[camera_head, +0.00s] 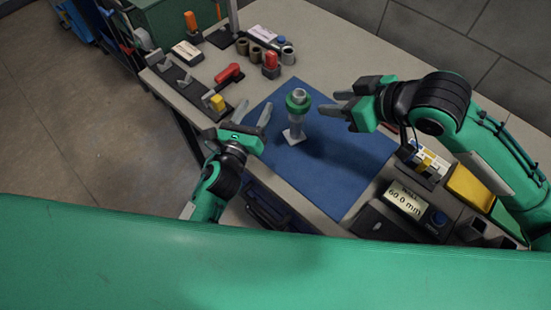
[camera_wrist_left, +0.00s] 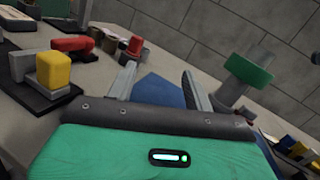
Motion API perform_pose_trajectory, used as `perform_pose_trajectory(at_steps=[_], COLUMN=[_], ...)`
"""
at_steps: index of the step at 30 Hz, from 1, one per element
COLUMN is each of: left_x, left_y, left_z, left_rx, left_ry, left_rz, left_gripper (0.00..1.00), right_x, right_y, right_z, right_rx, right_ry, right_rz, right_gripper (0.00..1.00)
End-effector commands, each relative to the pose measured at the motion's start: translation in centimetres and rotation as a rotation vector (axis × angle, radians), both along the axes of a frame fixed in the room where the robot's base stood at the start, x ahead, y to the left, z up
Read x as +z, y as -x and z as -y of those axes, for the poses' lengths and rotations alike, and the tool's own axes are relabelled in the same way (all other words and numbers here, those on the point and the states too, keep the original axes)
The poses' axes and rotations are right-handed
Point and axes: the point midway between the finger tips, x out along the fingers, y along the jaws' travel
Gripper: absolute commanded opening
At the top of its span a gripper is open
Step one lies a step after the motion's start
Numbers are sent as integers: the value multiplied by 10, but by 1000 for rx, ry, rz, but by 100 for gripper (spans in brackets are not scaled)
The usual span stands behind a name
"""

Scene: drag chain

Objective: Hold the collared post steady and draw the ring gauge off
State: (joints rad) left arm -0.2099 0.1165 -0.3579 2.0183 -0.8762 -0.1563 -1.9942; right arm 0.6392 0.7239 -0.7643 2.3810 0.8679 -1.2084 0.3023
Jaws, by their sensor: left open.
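The pale grey collared post (camera_head: 296,128) stands upright on a square foot on the blue mat (camera_head: 335,170). The green ring gauge (camera_head: 297,102) sits around it near its top, with the grey post end showing above. My left gripper (camera_head: 253,114) is open and empty, left of the post and apart from it.
A red-handled clamp (camera_head: 229,73), a yellow block (camera_head: 217,103) and several small parts stand along the table's far left side. A display box reading 60.0 mm (camera_head: 405,198) and a yellow bin (camera_head: 468,188) are at the right. The mat around the post is clear.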

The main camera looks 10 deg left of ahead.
Motion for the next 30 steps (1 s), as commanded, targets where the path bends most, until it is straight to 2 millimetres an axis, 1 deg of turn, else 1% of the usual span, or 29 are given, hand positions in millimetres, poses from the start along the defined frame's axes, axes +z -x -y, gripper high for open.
perform_pose_trajectory(at_steps=[1,3,6,9,13,16,20,23,30], left_x=[-10,-19,-27,-31,-34,-34,-33,-33,-33], left_y=[20,43,72,93,109,112,104,92,58], left_z=[12,26,43,55,63,67,70,74,86], left_rx=[-12,-27,-46,-60,-70,-74,-74,-74,-74], left_ry=[-41,-103,-174,-227,-266,-279,-280,-281,-279], left_rz=[-13,-22,-29,-30,-32,-30,-28,-26,-28], left_gripper=[52,52,52,52,52,52,52,52,52], right_x=[0,0,0,0,0,0,0,0,0], right_y=[0,0,0,0,0,0,0,0,0], right_z=[0,0,0,0,0,0,0,0,0], right_rx=[0,0,0,0,0,0,0,0,0], right_ry=[0,0,0,0,0,0,0,0,0], right_rz=[0,0,0,0,0,0,0,0,0], right_gripper=[36,36,36,36,36,36,36,36,36])
